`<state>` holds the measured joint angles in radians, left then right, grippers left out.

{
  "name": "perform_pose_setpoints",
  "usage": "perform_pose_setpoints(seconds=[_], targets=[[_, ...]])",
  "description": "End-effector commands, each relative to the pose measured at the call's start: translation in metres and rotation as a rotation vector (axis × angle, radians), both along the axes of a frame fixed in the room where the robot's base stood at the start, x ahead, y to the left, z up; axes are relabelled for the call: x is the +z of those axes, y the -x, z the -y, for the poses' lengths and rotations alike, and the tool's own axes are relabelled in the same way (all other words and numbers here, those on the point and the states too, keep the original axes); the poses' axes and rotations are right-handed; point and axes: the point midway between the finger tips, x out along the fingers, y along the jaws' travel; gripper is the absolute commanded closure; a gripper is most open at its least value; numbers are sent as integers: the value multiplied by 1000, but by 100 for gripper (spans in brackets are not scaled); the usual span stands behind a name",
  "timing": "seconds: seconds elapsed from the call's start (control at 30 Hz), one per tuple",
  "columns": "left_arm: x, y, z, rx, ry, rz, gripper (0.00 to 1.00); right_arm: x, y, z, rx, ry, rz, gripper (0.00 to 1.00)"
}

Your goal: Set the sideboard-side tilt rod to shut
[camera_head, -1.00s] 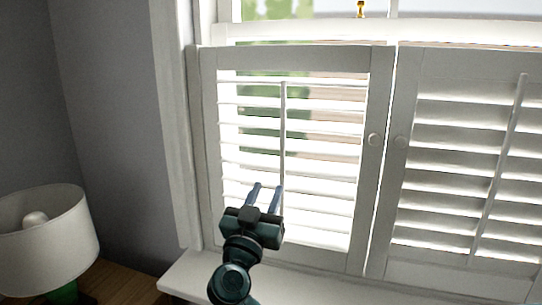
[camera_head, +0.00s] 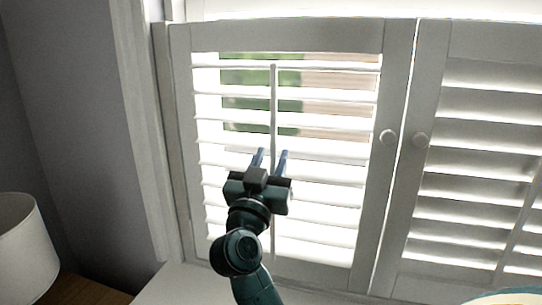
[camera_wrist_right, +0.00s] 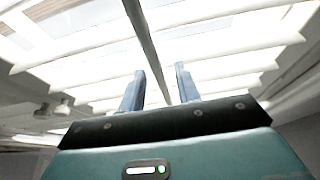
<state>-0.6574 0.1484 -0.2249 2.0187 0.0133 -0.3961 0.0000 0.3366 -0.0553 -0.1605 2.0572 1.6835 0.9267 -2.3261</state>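The tilt rod (camera_head: 273,105) on the left shutter panel, the one nearer the wooden top, is a thin white upright bar in front of the slats. That panel's slats (camera_head: 330,97) are open, with green and brown outdoors showing between them. My right gripper (camera_head: 271,159) is open at the rod's lower half, one finger on each side of it. In the right wrist view the rod (camera_wrist_right: 147,40) runs between the two blue fingertips (camera_wrist_right: 160,80), with gaps beside it. I cannot tell how deep the rod sits between them. My left gripper is not in view.
The right shutter panel (camera_head: 432,90) has its own slanting rod (camera_head: 521,215) and more tilted slats. A white lampshade (camera_head: 25,245) stands at lower left by a wooden top (camera_head: 85,292). The sill (camera_head: 185,285) lies below.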

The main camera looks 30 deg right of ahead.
Motion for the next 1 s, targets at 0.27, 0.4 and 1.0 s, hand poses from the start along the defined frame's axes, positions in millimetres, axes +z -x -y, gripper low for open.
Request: perform_pose_setpoints(seconds=[0.27, 0.4, 1.0], targets=[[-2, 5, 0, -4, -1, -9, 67, 2, 2, 1, 0, 1, 1, 67], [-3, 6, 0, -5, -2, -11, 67, 2, 2, 1, 0, 1, 1, 69], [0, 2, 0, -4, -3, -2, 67, 3, 1, 1, 0, 1, 1, 100]])
